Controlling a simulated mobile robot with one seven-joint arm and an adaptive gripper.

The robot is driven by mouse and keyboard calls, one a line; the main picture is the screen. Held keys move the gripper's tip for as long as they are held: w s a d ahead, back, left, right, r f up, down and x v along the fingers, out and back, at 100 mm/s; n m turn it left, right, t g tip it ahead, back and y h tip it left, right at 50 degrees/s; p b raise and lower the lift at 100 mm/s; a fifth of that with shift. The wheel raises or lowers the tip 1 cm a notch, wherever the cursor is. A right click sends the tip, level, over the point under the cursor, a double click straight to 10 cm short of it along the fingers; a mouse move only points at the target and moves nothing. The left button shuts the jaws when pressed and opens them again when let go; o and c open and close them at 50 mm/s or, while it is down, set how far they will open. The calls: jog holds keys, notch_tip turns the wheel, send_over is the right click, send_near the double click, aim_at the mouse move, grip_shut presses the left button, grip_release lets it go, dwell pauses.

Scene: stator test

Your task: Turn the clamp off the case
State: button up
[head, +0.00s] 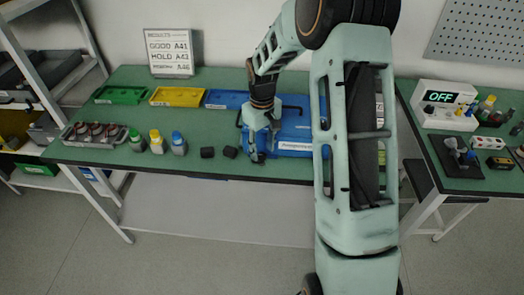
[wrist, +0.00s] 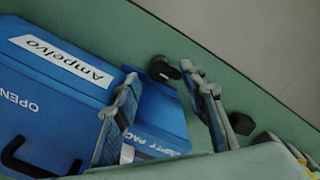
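The blue case (head: 292,138) lies on the green table, partly hidden by my arm. In the wrist view the case (wrist: 60,95) has a white label and a black bent handle (wrist: 38,165). A small black piece (wrist: 163,68) sits at the case's edge, between the fingertips in the picture. It may be the clamp, but I cannot tell for sure, nor whether it touches the case. My gripper (head: 258,157) points down at the case's left front side. In the wrist view the gripper (wrist: 160,80) has its fingers apart, with nothing visibly held.
Two black blocks (head: 219,152) lie left of my gripper near the table's front edge. Small bottles (head: 156,142) and a metal tray (head: 94,134) stand farther left. Green and yellow trays (head: 176,96) lie behind. A device reading OFF (head: 444,98) stands on the right table.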

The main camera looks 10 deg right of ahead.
aim_at(262, 155)
notch_tip(262, 155, up, 10)
jog(key=shift+r, duration=0.2)
dwell(0.4)
